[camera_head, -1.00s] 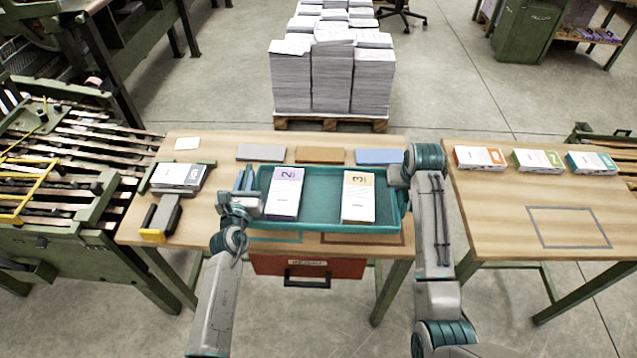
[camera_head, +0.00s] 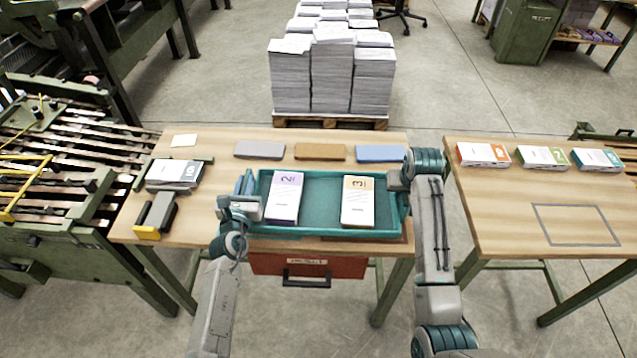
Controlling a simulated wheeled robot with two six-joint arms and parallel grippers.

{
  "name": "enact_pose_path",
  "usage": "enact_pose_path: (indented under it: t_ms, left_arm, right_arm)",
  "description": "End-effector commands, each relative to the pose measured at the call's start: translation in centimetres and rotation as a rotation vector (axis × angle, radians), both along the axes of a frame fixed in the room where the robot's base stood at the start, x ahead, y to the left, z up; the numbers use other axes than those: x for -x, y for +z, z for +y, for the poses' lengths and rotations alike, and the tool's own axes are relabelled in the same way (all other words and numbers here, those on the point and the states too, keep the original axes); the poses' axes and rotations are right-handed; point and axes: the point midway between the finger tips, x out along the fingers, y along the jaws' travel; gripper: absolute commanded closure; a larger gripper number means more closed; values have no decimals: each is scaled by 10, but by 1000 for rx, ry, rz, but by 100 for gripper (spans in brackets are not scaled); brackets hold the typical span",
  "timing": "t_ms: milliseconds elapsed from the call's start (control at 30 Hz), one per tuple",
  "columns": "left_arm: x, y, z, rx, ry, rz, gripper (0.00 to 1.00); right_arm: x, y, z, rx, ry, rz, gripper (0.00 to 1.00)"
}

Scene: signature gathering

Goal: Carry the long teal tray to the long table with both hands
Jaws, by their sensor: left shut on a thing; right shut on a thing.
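The long teal tray (camera_head: 322,187) is over the near side of the middle wooden table. It holds a purple-marked booklet stack (camera_head: 285,198) on its left and an orange-marked stack (camera_head: 358,202) on its right. My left gripper (camera_head: 246,207) is shut on the tray's left end. My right gripper (camera_head: 399,185) is shut on its right end; its fingertips are largely hidden by the arm. I cannot tell how high the tray is above the tabletop. Another table (camera_head: 490,219) stands at the right with a grey rectangle outline (camera_head: 577,226) on it.
Three booklet stacks (camera_head: 541,157) line the right table's back edge. A gap separates the two tables. Grey, brown and blue blocks (camera_head: 320,151) lie behind the tray. A booklet stack (camera_head: 174,175) and stapler-like tool (camera_head: 157,214) are at left. A red drawer (camera_head: 307,265) hangs below.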

Motion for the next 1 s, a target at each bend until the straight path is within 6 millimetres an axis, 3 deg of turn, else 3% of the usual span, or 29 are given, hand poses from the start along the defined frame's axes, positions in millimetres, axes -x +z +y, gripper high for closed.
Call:
enact_pose_path:
  t_ms: [233,267,367,733,867,1000]
  left_arm:
    - [0,-14,0,-1,1,-3,100]
    - [0,-13,0,-1,0,0,82]
    - [0,-12,0,-1,0,0,64]
    - [5,-12,0,0,0,0,64]
    - [23,-13,1,-1,0,1,64]
    - [54,-14,1,1,0,3,64]
  right_arm:
    - [-1,-14,0,1,0,-4,100]
    - [0,-13,-1,1,0,-1,82]
    - [0,-12,0,1,0,-1,64]
    - [0,-12,0,0,0,0,64]
    - [0,-12,0,0,0,0,64]
    - [0,-12,0,0,0,0,64]
